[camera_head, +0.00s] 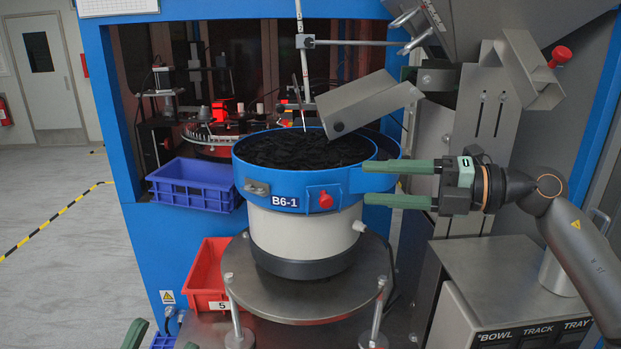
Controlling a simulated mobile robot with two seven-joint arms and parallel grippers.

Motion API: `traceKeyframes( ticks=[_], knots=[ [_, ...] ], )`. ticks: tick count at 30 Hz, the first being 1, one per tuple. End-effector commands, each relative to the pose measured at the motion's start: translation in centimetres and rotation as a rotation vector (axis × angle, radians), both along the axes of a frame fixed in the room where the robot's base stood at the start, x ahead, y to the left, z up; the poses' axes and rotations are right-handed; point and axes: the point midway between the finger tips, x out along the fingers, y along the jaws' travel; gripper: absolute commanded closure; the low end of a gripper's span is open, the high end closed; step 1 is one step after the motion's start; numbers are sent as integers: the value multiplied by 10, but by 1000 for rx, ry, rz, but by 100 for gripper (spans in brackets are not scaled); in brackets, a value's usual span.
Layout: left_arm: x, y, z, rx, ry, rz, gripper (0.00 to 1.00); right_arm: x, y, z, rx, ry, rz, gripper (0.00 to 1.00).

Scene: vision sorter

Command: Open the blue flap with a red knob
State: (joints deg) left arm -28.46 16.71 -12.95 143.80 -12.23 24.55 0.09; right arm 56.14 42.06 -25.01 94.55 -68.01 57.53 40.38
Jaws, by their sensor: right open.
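A blue bowl (262,185) marked B6-1, full of dark pieces, stands on a round metal plate. On its front wall is a small blue flap (313,193) with a red knob (326,200); the flap appears flat against the wall. My right gripper (366,182) comes in from the right with its two green fingers apart, one above the other. Its fingertips are beside the bowl's right side, to the right of the knob, with nothing between them.
A metal chute (368,102) hangs over the bowl. A blue bin (190,188) is left of the bowl and a red bin (208,275) is below left. A round metal plate (300,300) carries the bowl. A grey control box (500,275) stands at lower right.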

Motion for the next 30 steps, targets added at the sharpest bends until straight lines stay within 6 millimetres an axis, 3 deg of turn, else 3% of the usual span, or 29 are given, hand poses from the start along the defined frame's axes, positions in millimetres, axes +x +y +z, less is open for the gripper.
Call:
traceKeyframes(
  ticks=[1,10,18,30],
  knots=[
    [0,0,-11,0,0,0,50,-4,10,0,26,-32,13,41],
    [0,0,-44,0,0,0,50,-29,55,30,185,-196,66,41],
    [0,0,-76,0,0,0,50,-64,90,53,343,-319,110,41],
    [0,0,-99,0,0,0,50,-98,113,73,486,-397,138,41]
  ],
)
